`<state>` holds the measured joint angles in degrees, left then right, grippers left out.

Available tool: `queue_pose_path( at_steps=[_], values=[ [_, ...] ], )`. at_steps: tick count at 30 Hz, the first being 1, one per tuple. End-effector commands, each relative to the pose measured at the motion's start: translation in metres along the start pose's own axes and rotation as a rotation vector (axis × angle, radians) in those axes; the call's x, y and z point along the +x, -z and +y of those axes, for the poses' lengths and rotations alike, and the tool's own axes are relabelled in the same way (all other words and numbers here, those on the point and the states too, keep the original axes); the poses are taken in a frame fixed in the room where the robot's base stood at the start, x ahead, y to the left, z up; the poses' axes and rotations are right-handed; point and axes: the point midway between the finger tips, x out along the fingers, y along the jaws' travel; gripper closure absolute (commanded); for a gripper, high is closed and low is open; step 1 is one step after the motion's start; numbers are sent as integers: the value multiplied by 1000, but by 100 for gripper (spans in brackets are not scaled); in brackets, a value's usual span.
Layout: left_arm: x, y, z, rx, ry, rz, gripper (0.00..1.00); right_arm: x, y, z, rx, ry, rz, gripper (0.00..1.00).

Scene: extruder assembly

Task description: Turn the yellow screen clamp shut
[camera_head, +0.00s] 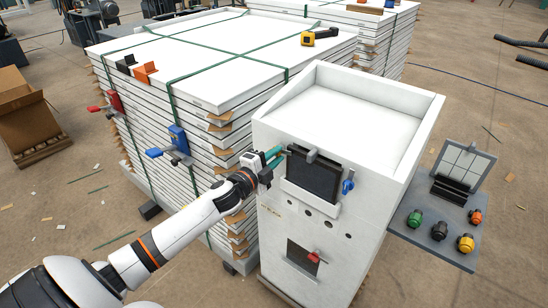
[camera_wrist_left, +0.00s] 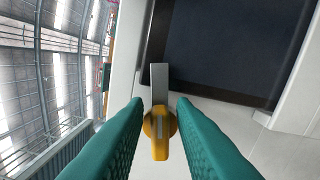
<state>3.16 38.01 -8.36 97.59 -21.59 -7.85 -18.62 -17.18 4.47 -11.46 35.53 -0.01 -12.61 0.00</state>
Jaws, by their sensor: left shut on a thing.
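In the left wrist view the yellow screen clamp (camera_wrist_left: 160,142) is a yellow knob with a flat grey metal bar that points up in the picture, beside the corner of the dark screen (camera_wrist_left: 235,45). My left gripper (camera_wrist_left: 160,110) has its teal fingers on both sides of the knob, shut on it. In the head view my left gripper (camera_head: 276,158) is at the upper left edge of the dark screen (camera_head: 314,180) on the white machine, and hides the yellow clamp. My right gripper is not in view.
A blue clamp (camera_head: 348,186) sits right of the screen, and a red knob (camera_head: 313,257) sits lower on the white machine (camera_head: 275,235). A grey side shelf (camera_head: 413,234) holds several coloured knobbed parts. Strapped white panels (camera_head: 205,60) stand close on the left.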

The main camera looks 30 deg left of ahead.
Motion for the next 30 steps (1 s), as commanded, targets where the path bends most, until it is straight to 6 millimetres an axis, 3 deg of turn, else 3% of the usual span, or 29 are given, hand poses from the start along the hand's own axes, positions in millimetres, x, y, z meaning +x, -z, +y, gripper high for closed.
queue_pose_path(
  at_steps=[12, 29, 30],
  values=[
    [0, 0, -3, 195, 0, 0, 100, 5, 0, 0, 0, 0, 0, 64],
    [0, 0, -4, 223, 0, 0, 100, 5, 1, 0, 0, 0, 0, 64],
    [0, 0, -4, 223, 1, 0, 74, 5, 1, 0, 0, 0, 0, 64]
  ],
)
